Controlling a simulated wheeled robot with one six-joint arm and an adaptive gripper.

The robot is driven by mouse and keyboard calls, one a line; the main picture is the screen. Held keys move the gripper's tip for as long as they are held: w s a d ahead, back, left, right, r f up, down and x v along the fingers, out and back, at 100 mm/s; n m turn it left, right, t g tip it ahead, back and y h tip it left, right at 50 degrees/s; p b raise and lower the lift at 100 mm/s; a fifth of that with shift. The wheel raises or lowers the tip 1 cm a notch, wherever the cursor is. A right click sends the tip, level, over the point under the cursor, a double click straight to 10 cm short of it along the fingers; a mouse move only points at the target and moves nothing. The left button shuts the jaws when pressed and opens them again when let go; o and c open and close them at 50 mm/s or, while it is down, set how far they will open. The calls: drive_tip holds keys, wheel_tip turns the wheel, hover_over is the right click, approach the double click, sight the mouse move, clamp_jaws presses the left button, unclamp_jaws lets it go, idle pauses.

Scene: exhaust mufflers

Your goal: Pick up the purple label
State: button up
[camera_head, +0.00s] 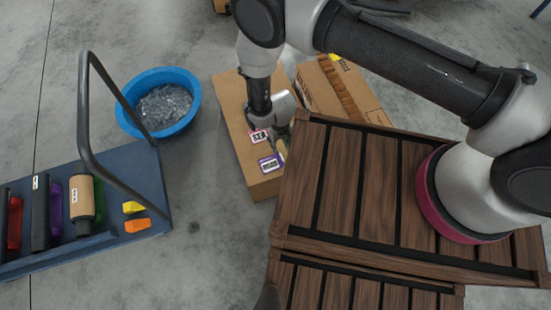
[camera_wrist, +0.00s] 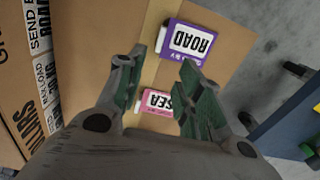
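The purple label (camera_head: 270,163) lies flat on top of a closed cardboard box (camera_head: 243,142), close to its near end. In the wrist view the purple label (camera_wrist: 187,42) has a white panel reading ROAD and lies just beyond my fingertips. A pink label (camera_head: 258,137) reading SEA lies on the same box. In the wrist view the pink label (camera_wrist: 158,103) shows between my fingers, partly hidden by one of them. My gripper (camera_wrist: 165,75) is open and empty above the box, pointing down. In the head view my gripper (camera_head: 280,140) is partly hidden by my arm.
Another cardboard box (camera_head: 340,88) stands beside the first. A slatted wooden crate (camera_head: 365,185) is at the right. A blue bucket (camera_head: 190,115) of metal pieces stands at the left, near a blue cart (camera_head: 150,178) carrying mufflers and yellow and orange pieces. Bare floor lies between them.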

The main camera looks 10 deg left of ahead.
sight(281, 159)
drive_tip(key=f, duration=0.3)
drive_tip(key=s+d+f, duration=0.1)
drive_tip(key=f, duration=0.4)
drive_tip(key=shift+s+d+f, duration=0.15)
drive_tip(key=shift+s+f, duration=0.1)
drive_tip(key=shift+f, duration=0.65)
drive_tip(key=c, duration=0.7)
